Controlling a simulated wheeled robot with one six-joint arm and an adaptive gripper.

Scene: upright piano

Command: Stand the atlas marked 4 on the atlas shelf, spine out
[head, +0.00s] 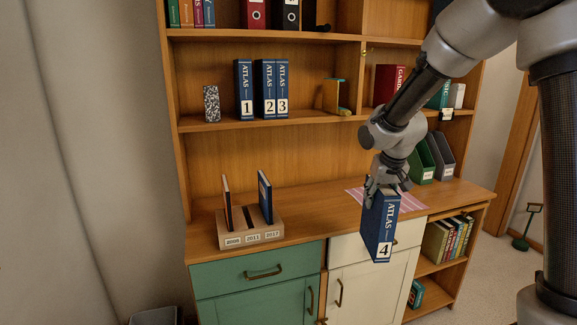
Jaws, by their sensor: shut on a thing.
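The atlas marked 4 (380,229) is a thick blue book with ATLAS and a white 4 label on its spine. It hangs upright from my gripper (381,196), spine toward the camera, in front of the cabinet's counter edge. My gripper is shut on its top part. The atlas shelf (215,126) is the board at upper left. On it stand atlas 1 (244,90), and, apart to its right, atlas 2 (266,89) and atlas 3 (282,89) side by side, spines out.
A speckled block (211,103) stands left of atlas 1. A bookend-like stand (333,95) is right of atlas 3, with clear board between. A slotted wooden holder (250,231) with two thin books is on the counter. A striped cloth (408,203) lies behind the held atlas.

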